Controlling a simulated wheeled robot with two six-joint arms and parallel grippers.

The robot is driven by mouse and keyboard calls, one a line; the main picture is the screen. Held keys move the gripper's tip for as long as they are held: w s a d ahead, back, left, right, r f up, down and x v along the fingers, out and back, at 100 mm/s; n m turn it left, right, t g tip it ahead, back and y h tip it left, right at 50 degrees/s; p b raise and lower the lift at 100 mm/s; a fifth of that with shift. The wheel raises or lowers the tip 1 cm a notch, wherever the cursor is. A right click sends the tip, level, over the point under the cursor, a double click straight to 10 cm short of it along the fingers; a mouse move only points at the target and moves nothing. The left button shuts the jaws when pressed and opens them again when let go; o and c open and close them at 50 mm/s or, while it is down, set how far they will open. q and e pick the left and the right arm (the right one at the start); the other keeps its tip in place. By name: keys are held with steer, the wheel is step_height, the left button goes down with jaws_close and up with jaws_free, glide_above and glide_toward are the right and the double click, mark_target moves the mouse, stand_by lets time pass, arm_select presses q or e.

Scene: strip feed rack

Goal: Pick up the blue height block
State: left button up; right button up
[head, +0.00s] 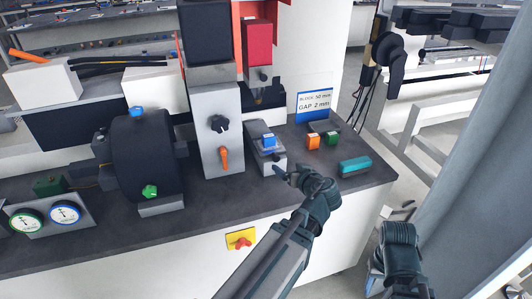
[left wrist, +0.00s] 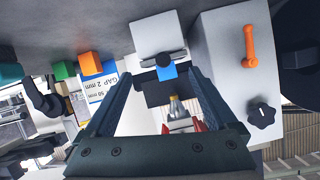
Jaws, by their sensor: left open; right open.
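In the left wrist view the blue block (left wrist: 170,72) appears between the two fingers, partly hidden by a dark round knob. My left gripper (head: 284,172) is just in front of the fixture, nearer to me than the block. Its fingers (left wrist: 158,78) are apart, with nothing held. I cannot tell whether either finger touches the fixture. My right gripper (head: 378,272) is off the bench's right front side, open and away from the block.
An orange block (head: 313,142) and a green block (head: 332,138) stand right of the fixture. A teal block (head: 355,165) lies near the bench's right edge. A card (head: 314,103) reads block 50 mm, gap 2 mm. A red-yellow switch (head: 241,239) is on the bench front.

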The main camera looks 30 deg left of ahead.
mark_target(270, 140)
arm_select(q)
steer(key=w+a+b, duration=0.1)
steer(key=w+a, duration=0.1)
steer(key=a, duration=0.1)
steer(key=w+a+r+n+t+y, duration=0.1)
steer(key=w+a, duration=0.2)
steer(key=a, duration=0.1)
steer(key=w+a+t+b, duration=0.1)
steer(key=w+a, duration=0.1)
steer(key=a, duration=0.1)
steer(key=shift+w+a+r+y+b, duration=0.15)
steer(key=shift+w+r+y+b, duration=0.1)
steer(key=shift+y+b, duration=0.1)
arm_select(e)
steer(key=f, duration=0.4)
steer(key=shift+s+a, duration=0.15)
steer(key=shift+s, duration=0.05)
